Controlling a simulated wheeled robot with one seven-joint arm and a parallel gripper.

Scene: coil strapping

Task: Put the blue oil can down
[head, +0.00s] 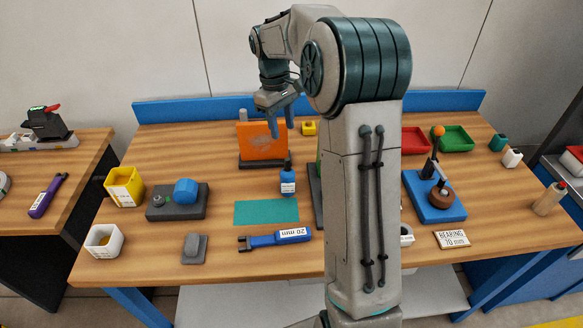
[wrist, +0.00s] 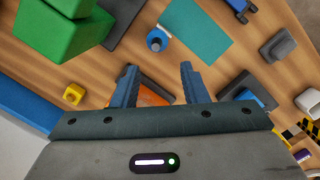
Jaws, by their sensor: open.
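The blue oil can (head: 288,181) stands upright on the wooden table, at the back right corner of the teal mat (head: 266,212). I cannot tell whether its base overlaps the mat's edge. The can also shows from above in the wrist view (wrist: 156,41), beside the mat (wrist: 196,32). My gripper (head: 282,122) is open and empty, raised above and behind the can. In the wrist view its two blue fingers (wrist: 158,68) are spread apart, with the can beyond their tips and not touching them.
An orange panel (head: 262,141) stands behind the can to the left. A blue-handled tool (head: 274,239) lies in front of the mat. A grey fixture with a blue part (head: 186,191) sits left. My arm hides the table's middle right. A green block (wrist: 62,28) shows in the wrist view.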

